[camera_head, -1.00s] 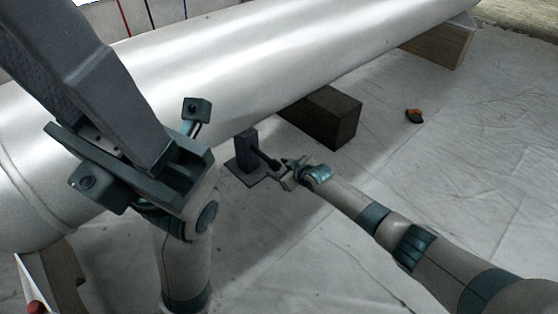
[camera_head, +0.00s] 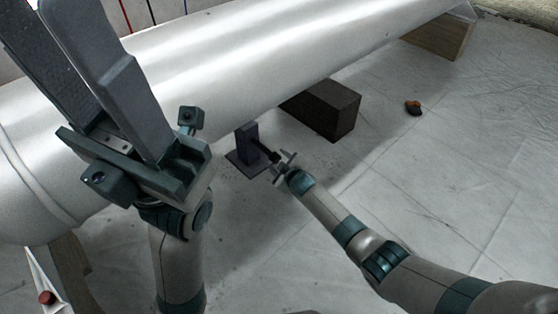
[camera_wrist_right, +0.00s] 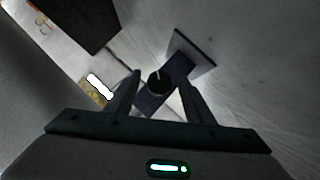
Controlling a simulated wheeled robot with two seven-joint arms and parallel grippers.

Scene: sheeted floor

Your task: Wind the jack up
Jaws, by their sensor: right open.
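The jack (camera_head: 246,143) is a small dark post on a square plate, standing on the sheeted floor beside the big silver cylinder. A dark crank part sticks out from it toward my right gripper (camera_head: 287,163). The right gripper is open at that part, its jaws spread. In the right wrist view the jack's plate (camera_wrist_right: 196,48) lies beyond the jaws (camera_wrist_right: 160,74), and a round black end (camera_wrist_right: 158,82) shows between the two fingers, with no clear contact. My left gripper (camera_head: 70,40) is large in the foreground, fingers up, with a gap between them, holding nothing visible.
The silver cylinder (camera_head: 270,50) runs across the back, close over the jack. A dark block (camera_head: 325,108) stands right of the jack, and a wooden support (camera_head: 440,38) farther right. The sheet to the right is mostly clear.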

